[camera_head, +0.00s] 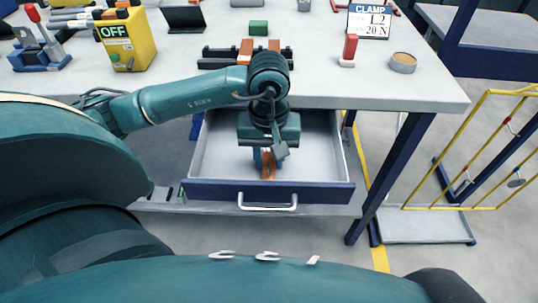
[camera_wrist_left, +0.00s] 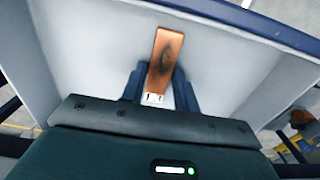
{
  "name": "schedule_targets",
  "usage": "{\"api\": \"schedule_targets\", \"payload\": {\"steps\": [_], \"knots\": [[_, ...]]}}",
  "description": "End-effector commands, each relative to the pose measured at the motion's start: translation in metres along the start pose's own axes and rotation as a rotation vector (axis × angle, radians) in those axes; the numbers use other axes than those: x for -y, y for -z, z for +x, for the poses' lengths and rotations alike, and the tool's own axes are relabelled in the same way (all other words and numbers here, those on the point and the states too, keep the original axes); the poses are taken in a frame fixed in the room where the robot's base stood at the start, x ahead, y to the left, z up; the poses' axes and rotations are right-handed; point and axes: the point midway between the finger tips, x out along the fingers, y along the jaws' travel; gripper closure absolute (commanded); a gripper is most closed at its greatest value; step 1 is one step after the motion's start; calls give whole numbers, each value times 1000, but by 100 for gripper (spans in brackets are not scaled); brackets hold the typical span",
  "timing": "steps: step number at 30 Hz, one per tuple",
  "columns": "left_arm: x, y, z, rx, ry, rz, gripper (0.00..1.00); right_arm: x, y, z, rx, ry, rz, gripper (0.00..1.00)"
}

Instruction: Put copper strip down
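A copper strip (camera_head: 268,166) with a dark smudge on its face is held between the blue fingers of my left gripper (camera_head: 267,157). It also shows in the left wrist view (camera_wrist_left: 165,58), with a finger close against each side and a small white label near its lower end. My left gripper is inside the outline of the open drawer (camera_head: 215,160), pointing down over its pale, empty floor. I cannot tell whether the strip touches the drawer floor. My right gripper is not in view.
On the table (camera_head: 420,88) stands a dark rack (camera_head: 218,57) with copper pieces, behind my left arm. A green block (camera_head: 258,27), a red-handled piece (camera_head: 349,50), a round tin (camera_head: 403,62), a clamp sign (camera_head: 369,20) and a yellow OFF box (camera_head: 128,42) stand around it.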

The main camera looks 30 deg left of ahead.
Motion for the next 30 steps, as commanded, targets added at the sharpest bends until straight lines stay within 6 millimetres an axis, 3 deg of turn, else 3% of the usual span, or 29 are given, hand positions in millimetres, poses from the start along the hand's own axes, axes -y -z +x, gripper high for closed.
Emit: {"api": "schedule_targets", "payload": {"steps": [6, 16, 30], "knots": [[0, 0, 0, 0, 0, 0, 53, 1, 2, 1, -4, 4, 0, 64], [0, 0, -7, -1, 0, -1, 53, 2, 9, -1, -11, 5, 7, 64], [0, 1, -101, -5, -3, 0, 53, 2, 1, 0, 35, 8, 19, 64]]}}
